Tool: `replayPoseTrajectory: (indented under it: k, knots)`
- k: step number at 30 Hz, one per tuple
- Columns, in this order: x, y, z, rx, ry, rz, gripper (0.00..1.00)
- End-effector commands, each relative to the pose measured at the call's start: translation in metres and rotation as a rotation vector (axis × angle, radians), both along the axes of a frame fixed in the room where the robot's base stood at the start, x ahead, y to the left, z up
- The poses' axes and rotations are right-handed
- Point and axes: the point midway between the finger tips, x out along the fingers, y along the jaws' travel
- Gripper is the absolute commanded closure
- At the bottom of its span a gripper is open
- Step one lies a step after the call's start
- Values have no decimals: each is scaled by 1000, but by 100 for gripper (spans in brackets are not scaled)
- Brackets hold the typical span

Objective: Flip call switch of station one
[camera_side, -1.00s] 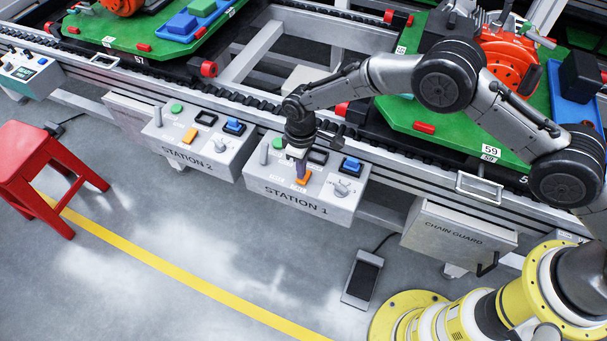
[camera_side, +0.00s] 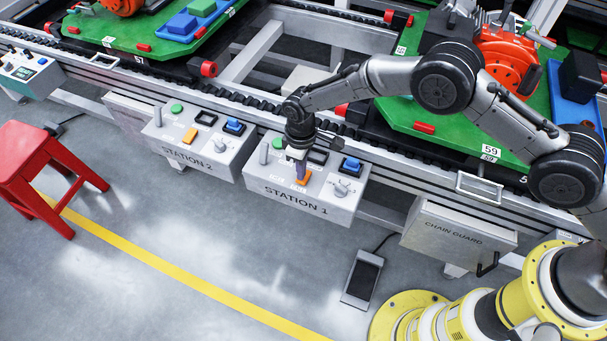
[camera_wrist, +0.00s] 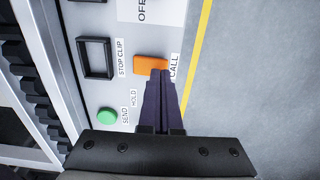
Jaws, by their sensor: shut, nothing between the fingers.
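The orange call switch of station one shows in the wrist view (camera_wrist: 150,64), beside the label CALL. My gripper (camera_wrist: 160,74) is shut and empty, its dark purple fingers pointing at the switch. The fingertips overlap the near edge of the switch, and I cannot tell whether they touch it. In the side view my gripper (camera_side: 300,179) points down over the front of the grey STATION 1 box (camera_side: 334,208). Its fingers hide most of the orange switch there.
On the same panel are a green SEND button (camera_wrist: 107,115), a black STOP CLIP frame (camera_wrist: 95,58), a blue button (camera_side: 352,164) and a grey knob (camera_side: 341,188). The STATION 2 box (camera_side: 205,165) stands to the left. A red stool (camera_side: 35,155) is farther left.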

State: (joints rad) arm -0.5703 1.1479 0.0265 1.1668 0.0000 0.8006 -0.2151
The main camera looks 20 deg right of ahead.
Motion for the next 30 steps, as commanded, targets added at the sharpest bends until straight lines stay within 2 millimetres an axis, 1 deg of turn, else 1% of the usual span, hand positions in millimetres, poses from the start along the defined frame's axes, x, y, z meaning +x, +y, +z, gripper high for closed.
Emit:
replayPoseTrajectory:
  k: [30]
  knots:
    - [0, 0, -14, 0, 0, 0, 100]
